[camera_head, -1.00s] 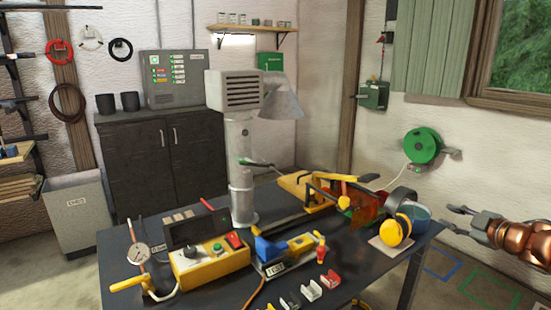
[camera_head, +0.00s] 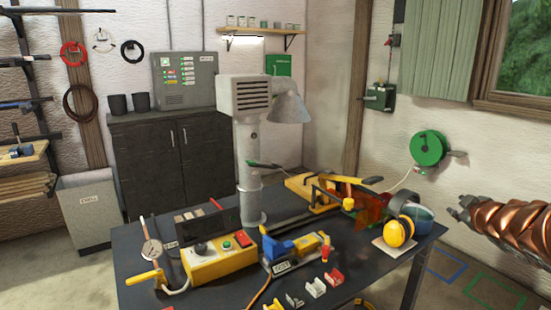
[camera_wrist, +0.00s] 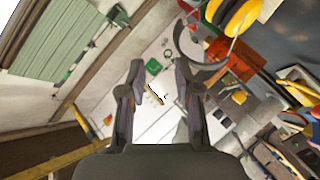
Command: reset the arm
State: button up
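My gripper (camera_head: 456,212) is at the right edge of the head view, right of the workbench and in front of the white wall. My copper-coloured arm runs out of the picture behind it. In the wrist view my gripper (camera_wrist: 158,75) shows two dark fingers apart, with nothing between them. In the head view the fingers are small and partly overlap. The workbench (camera_head: 330,285) is to the left of the gripper, and the gripper touches nothing that I can see.
A green reel (camera_head: 428,148) hangs on the wall behind. A grey extractor column (camera_head: 250,170) rises from the bench. Floor right of the bench looks clear.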

jog(key=s+a+f+m+g+p, duration=0.1)
jog(key=s+a+f+m+g, duration=0.2)
jog(key=s+a, duration=0.5)
jog(key=s+a+f+m+g+p, duration=0.2)
jog(key=s+a+g, duration=0.4)
jog(key=s, duration=0.7)
notch_tip(320, 180, down, 2)
jog(key=shift+a+f+m+g, duration=0.25)
jog(key=shift+a+m+g, duration=0.05)
jog(key=shift+a+m, duration=0.6)
jog(key=shift+o, duration=0.3)
jog(key=s+a+f+g+y+p, duration=0.1)
jog(key=s+a+g, duration=0.2)
jog(key=s+a, duration=0.4)
jog(key=s+a+f+g+y, duration=0.1)
jog(key=s+a+g+y, duration=0.1)
jog(key=s+a, duration=0.5)
jog(key=s, duration=0.5)
jog(key=shift+s+a+f+g+p, duration=0.25)
jog(key=shift+a+f+g+p, duration=0.05)
jog(key=shift+a+g+p, duration=0.1)
